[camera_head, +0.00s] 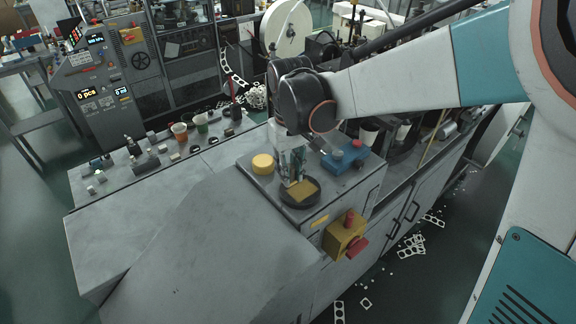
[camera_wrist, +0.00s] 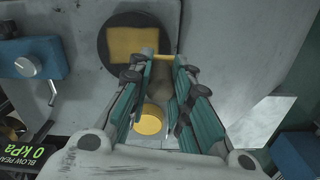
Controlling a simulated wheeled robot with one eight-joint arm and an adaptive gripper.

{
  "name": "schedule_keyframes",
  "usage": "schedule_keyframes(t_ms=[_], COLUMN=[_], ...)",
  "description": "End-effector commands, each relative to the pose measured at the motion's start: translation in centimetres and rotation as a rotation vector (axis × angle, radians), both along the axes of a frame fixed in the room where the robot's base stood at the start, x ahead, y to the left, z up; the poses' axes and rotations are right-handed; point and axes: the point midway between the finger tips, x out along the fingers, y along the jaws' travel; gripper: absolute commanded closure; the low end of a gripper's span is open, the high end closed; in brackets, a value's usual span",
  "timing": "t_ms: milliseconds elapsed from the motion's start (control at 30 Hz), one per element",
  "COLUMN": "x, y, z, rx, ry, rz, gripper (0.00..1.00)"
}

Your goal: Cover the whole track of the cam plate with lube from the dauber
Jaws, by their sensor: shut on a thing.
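A dark round plate (camera_wrist: 102,48), which I take to be the cam plate, lies flat on the grey machine top. It also shows in the head view (camera_head: 285,196). A squarish yellow patch (camera_wrist: 132,45) covers its middle, leaving a dark rim. I cannot make out the track. My gripper (camera_wrist: 165,65) points down just above and beside the plate, by the patch. Its teal-lined fingers are closed on a slim dull brown thing (camera_wrist: 185,78), probably the dauber. A small yellow bar shows at the fingertips. The dauber's tip is hard to tell, as is any contact.
A round yellow pot or knob (camera_head: 263,163) stands beside the plate. A blue box with a lever (camera_head: 345,158) stands on the other side. Cups and small parts lie on the left bench.

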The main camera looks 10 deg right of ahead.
Motion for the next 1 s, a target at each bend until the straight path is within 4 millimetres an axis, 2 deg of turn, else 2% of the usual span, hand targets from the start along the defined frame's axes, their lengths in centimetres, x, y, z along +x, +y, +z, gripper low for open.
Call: schedule_keyframes(t_ms=[100,267,867,1000], x=[0.2,0.4,0.5,0.7], y=[-0.1,-0.1,-0.1,-0.2], z=[1.4,2.4,2.5,3.0], rx=[0.000,0.000,0.000,0.000], ry=[0.000,0.000,0.000,0.000], rz=[-0.001,-0.002,-0.003,-0.014], gripper=[1.00,1.00,1.00,1.00])
